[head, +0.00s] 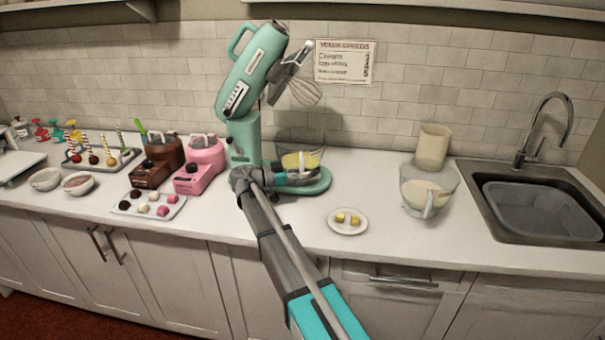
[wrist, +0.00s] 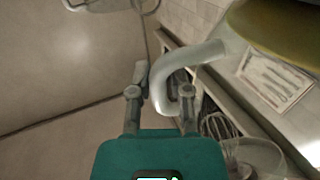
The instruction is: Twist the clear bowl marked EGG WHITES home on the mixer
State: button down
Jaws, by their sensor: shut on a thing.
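The teal mixer (head: 248,95) stands on the counter with its head tilted up and a wire whisk (head: 305,92) hanging clear. A clear bowl (head: 290,140) with yellow contents sits at the mixer's round base (head: 318,187). I cannot read a mark on it, nor tell how it is seated. My gripper (head: 305,175) reaches in low at the bowl's front right. In the wrist view my gripper (wrist: 163,88) is shut on the bowl's pale curved handle (wrist: 205,52); the yellow contents (wrist: 280,28) show at upper right.
A second clear bowl (head: 428,190) with pale contents and a handle stands right, before a beige canister (head: 433,146) and the sink (head: 540,210). A small plate (head: 347,221) lies in front. Brown (head: 158,165) and pink (head: 201,165) appliances stand left.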

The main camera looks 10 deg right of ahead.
jog(key=shift+w+a, duration=0.1)
jog(key=shift+a, duration=0.05)
jog(key=shift+w+a+m+g, duration=0.1)
jog(key=shift+a+m+g, duration=0.55)
jog(key=shift+g, duration=0.45)
jog(key=c, duration=0.5)
grip_release()
jog(key=a, duration=0.7)
jog(key=shift+a, duration=0.25)
jog(key=shift+w, duration=0.1)
